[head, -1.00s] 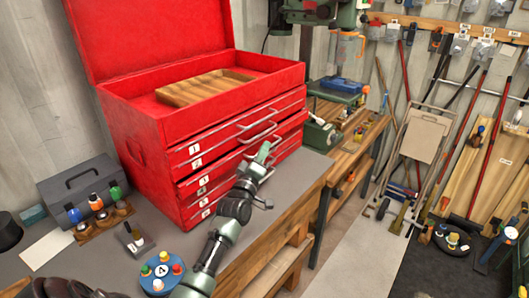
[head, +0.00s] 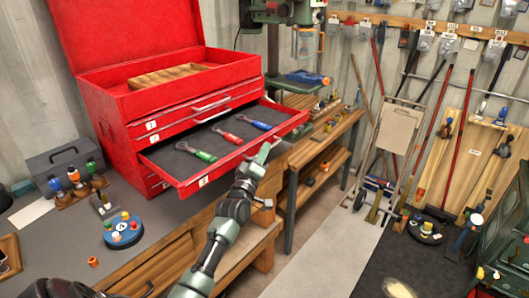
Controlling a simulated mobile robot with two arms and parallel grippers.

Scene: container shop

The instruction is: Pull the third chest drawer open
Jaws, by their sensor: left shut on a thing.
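The red tool chest (head: 112,112) stands on the grey bench with its lid up. Its third drawer (head: 225,167), below the drawers labelled 1 and 2, is pulled well out towards me. Inside lie a green-handled tool (head: 196,152), a red-handled tool (head: 227,135) and a blue-handled tool (head: 255,124) on a dark liner. My left gripper (head: 263,154) is at the right part of this drawer's front, shut on its handle. The gripper hides most of the grip point. My right gripper is not in view.
A wooden tray (head: 165,75) lies in the chest top. A grey toolbox (head: 65,164), small bottles and a blue round holder (head: 123,233) stand left on the bench. A wooden workbench (head: 330,125) and a hand cart (head: 392,130) are behind at right. The pale floor strip (head: 310,235) is clear.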

